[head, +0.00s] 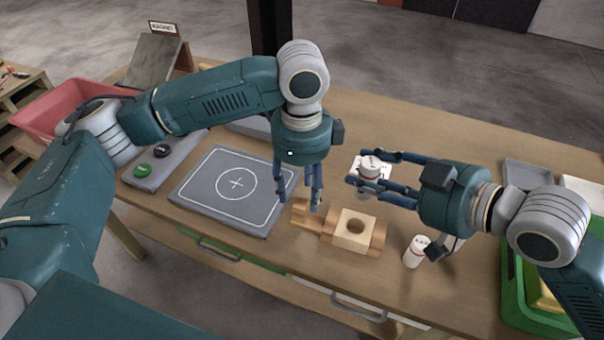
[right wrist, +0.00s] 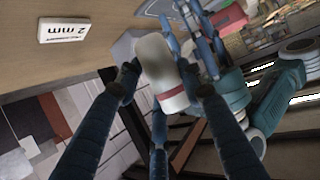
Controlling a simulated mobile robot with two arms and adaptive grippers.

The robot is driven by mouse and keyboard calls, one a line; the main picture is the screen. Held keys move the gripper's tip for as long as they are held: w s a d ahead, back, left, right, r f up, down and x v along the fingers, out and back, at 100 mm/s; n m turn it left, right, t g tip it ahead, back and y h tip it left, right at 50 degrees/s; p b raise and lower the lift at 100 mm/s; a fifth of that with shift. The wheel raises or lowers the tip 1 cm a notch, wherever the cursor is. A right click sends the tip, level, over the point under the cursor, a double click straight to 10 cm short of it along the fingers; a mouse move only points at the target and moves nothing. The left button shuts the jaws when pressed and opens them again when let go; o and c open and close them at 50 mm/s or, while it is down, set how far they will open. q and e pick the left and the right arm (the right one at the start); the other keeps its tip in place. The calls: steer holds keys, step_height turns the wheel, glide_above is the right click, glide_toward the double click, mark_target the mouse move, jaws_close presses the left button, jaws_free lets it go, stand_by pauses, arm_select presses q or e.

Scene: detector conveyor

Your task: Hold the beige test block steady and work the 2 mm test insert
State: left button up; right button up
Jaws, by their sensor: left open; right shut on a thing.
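The beige test block (head: 343,240) with a round hole in its top sits in a wooden holder (head: 307,221) on the table. My left gripper (head: 299,197) is open and points down over the left end of the holder, apart from the block. My right gripper (head: 368,182) is shut on a white cylindrical insert with a red band (head: 370,164), behind and above the block. The held insert also shows in the right wrist view (right wrist: 162,72). A card marked "2 mm" (right wrist: 66,27) lies on the table near it. Fingers hide part of the insert.
A second white cylinder with a red band (head: 415,251) stands right of the block. A grey mat with a circle and cross (head: 204,206) lies left. A green crate (head: 520,312) is at right, a red bin (head: 50,110) far left.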

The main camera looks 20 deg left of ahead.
mark_target(302, 203)
arm_select(q)
step_height(302, 203, down, 7)
steer(key=shift+r, duration=0.2)
jaws_close()
stand_by(0.3)
